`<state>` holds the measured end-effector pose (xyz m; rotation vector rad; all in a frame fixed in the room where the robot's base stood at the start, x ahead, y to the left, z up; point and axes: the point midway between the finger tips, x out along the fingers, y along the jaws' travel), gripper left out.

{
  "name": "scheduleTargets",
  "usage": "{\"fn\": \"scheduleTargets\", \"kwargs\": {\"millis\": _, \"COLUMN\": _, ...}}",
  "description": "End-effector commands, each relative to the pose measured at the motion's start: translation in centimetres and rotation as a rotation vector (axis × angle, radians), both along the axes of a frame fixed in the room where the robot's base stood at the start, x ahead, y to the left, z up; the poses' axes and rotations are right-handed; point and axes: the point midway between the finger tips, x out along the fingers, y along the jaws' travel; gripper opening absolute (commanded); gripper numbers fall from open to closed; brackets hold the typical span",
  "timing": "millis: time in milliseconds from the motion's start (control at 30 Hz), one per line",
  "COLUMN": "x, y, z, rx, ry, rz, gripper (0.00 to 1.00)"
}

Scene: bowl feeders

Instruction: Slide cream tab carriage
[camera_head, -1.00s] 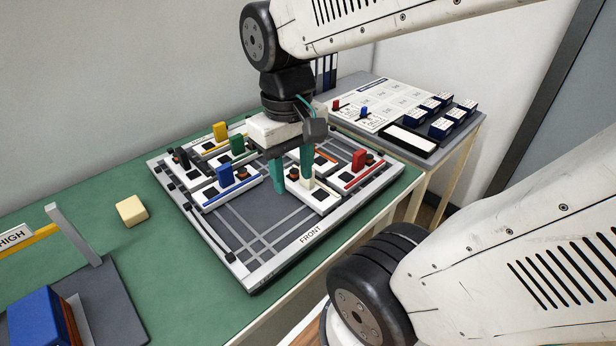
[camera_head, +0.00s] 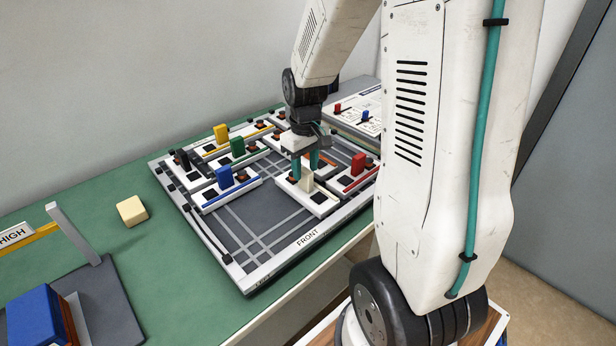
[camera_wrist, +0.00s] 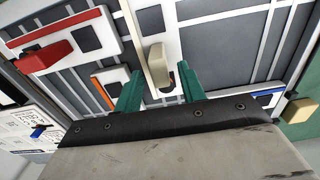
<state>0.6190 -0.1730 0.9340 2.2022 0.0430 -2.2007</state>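The cream tab (camera_head: 307,180) stands upright on a white carriage (camera_head: 318,200) near the front of the grey tray board (camera_head: 243,269). In the wrist view the cream tab (camera_wrist: 160,66) stands ahead of and between my two teal fingers, with a gap on each side. My gripper (camera_head: 305,168) is open, low over the board just behind the tab in the head view. It also shows in the wrist view (camera_wrist: 159,76). Whether either finger touches the carriage, I cannot tell.
Carriages with red (camera_head: 358,163), blue (camera_head: 224,177), green (camera_head: 238,148) and yellow (camera_head: 220,133) tabs stand close by. Bare grey board with pale tracks lies to the front left. A cream block (camera_head: 132,210) lies on the green table.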

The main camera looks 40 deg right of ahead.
Motion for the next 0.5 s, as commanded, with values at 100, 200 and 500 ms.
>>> {"fn": "scheduleTargets", "kwargs": {"millis": 100, "x": -0.1, "y": 0.0, "z": -2.0, "rx": 0.002, "ry": 0.004, "rz": -0.001, "gripper": 0.40}}
{"fn": "scheduleTargets", "kwargs": {"millis": 200, "x": -0.1, "y": -0.1, "z": -3.1, "rx": 0.001, "ry": 0.003, "rz": -0.002, "gripper": 0.40}}
{"fn": "scheduleTargets", "kwargs": {"millis": 500, "x": -0.1, "y": -0.2, "z": -3.9, "rx": 0.000, "ry": 0.000, "rz": -0.004, "gripper": 0.40}}
